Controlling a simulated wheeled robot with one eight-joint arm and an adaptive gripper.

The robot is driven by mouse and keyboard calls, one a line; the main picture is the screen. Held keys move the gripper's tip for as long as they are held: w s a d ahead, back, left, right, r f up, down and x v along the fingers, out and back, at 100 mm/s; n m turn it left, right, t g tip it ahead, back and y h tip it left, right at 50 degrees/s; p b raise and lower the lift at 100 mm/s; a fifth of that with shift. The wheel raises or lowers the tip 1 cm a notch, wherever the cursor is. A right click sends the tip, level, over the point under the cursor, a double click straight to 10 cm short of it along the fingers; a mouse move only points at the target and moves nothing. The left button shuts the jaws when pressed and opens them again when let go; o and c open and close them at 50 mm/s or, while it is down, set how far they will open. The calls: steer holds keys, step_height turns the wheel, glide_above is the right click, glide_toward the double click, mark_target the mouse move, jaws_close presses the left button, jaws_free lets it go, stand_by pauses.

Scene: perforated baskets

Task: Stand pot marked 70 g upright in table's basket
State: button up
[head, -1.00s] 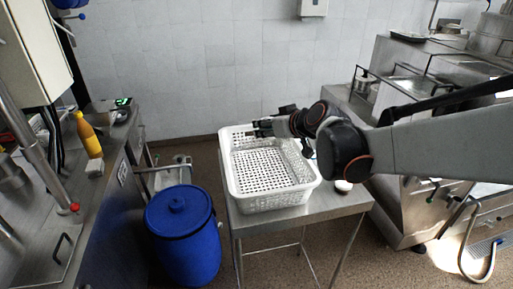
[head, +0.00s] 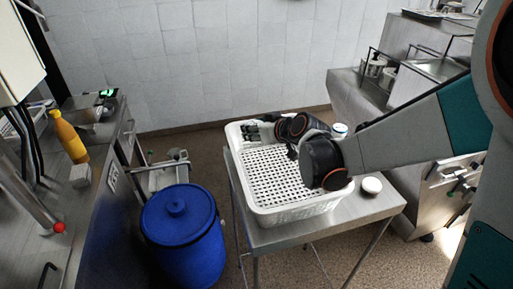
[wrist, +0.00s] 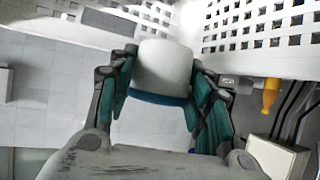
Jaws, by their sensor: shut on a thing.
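The white perforated basket (head: 290,213) stands on the metal table (head: 352,218); the part of its floor I can see is empty. My gripper (head: 258,131) is at the basket's far left end in the head view. In the wrist view my gripper (wrist: 160,90) is shut on a white pot (wrist: 163,66) with a blue band at its near end. The pot is between the two fingers, with the basket's wall (wrist: 262,30) beyond it. No marking can be read on it. In the head view the held pot is hidden or too small to make out.
A white round pot (head: 371,185) stands on the table right of the basket. Another white pot with a blue top (head: 340,129) shows behind my arm. A blue barrel (head: 180,235) stands left of the table. A yellow bottle (head: 70,138) is on the left counter.

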mark_target(256, 160)
step_height(256, 160, down, 9)
steer(key=b, duration=0.2)
steer(key=shift+f+b, duration=0.2)
steer(key=shift+b, duration=0.1)
steer(key=shift+f, duration=0.2)
steer(key=o, duration=1.1)
steer(key=shift+o, duration=0.2)
steer(key=shift+r, duration=0.1)
steer(key=shift+r, duration=0.15)
steer(key=p+v, duration=0.2)
steer(key=v, duration=1)
steer(key=shift+d+p, duration=0.1)
steer(key=shift+p, duration=0.3)
